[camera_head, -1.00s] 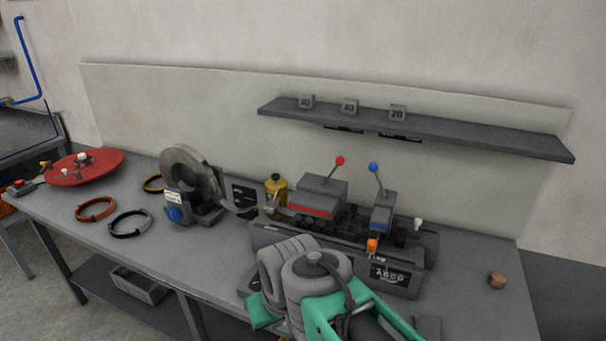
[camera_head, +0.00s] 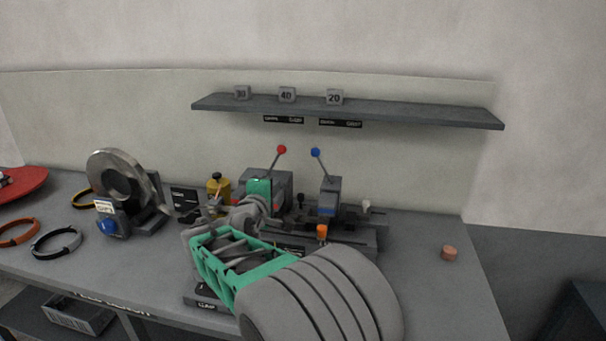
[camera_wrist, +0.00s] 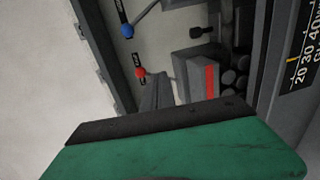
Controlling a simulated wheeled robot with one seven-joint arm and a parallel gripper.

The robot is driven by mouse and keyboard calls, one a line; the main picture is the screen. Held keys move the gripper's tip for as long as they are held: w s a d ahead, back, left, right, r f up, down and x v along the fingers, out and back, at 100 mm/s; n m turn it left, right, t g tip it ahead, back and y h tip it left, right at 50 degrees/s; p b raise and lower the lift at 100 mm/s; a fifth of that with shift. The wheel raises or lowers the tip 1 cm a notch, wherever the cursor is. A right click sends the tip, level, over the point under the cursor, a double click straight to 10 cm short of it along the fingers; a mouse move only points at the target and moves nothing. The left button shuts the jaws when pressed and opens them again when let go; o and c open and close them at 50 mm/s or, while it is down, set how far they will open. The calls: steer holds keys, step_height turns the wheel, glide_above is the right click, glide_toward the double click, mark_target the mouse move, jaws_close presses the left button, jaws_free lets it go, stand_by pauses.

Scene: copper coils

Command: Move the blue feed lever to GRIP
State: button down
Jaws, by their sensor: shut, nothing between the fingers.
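The blue feed lever (camera_head: 316,153) is a thin rod with a blue ball on a grey block at the machine's right part. Its rod leans up and to the left. The wrist view shows its blue ball (camera_wrist: 127,30) at the top. My gripper (camera_head: 259,187) is shut and empty, in front of the left grey block, left of and lower than the blue ball and apart from it. Its green finger with a dark pad fills the bottom of the wrist view. The position wording beside the levers is too small to read.
A similar red-balled lever (camera_head: 281,150) stands just left of the blue one, close above my gripper. A shelf (camera_head: 400,112) with numbered blocks hangs behind. A yellow bottle (camera_head: 218,186) and a coil stand (camera_head: 120,190) are at left. The bench's right side is mostly clear, with a small copper-coloured piece (camera_head: 449,253).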

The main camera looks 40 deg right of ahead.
steer(key=shift+w+d+r+n+t+h, duration=0.15)
steer(key=shift+d+r+n+t+h, duration=0.15)
steer(key=shift+d+r+n+h, duration=0.65)
steer(key=w+d+p, duration=0.3)
steer(key=d, duration=0.8)
steer(key=shift+r+p, duration=0.35)
steer(key=shift+r, duration=0.1)
steer(key=shift+r, duration=0.1)
